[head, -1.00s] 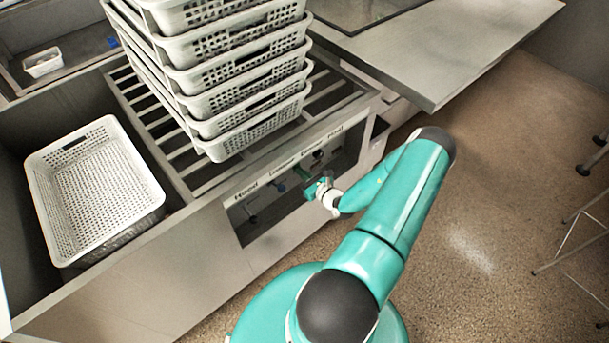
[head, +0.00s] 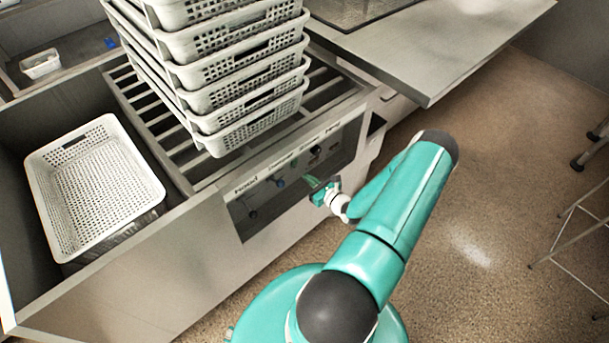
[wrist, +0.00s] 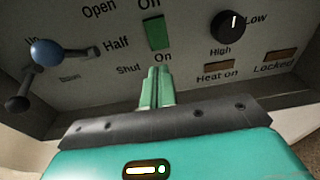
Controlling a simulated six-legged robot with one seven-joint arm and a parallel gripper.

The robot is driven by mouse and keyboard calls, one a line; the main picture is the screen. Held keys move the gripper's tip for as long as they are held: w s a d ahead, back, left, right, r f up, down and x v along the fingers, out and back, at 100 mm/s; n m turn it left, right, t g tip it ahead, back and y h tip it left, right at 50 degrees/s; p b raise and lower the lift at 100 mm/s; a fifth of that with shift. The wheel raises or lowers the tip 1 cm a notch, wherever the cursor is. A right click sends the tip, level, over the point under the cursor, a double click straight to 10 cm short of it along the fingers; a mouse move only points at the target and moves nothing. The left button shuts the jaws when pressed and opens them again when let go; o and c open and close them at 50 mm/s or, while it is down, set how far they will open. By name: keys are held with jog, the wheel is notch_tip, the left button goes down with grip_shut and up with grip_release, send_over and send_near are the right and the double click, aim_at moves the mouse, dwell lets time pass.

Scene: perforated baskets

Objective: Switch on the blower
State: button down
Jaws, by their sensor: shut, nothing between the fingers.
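The control panel (head: 246,225) is recessed in the front of the grey bench. In the wrist view, a green switch (wrist: 157,34) sits between the labels "Off" above and "On" below; which way it is set I cannot tell. My gripper (wrist: 157,72) is shut and empty, its green fingers together just below the switch, near the "On" label. A gap shows between fingertips and switch in the picture. In the head view my gripper (head: 311,181) is in front of the panel's right half and hides part of it.
A blue-knobbed lever (wrist: 46,52) is left of the switch, by "Open", "Half" and "Shut". A black dial (wrist: 231,26) is right, above the "Heat on" and "Locked" plates. Stacked white baskets (head: 240,95) stand on slats above; another basket (head: 95,190) is left.

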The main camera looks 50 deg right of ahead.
jog(key=s+f, duration=0.1)
jog(key=s, duration=0.7)
jog(key=shift+s+a, duration=0.3)
jog(key=shift+a, duration=0.05)
jog(key=shift+s+f, duration=0.1)
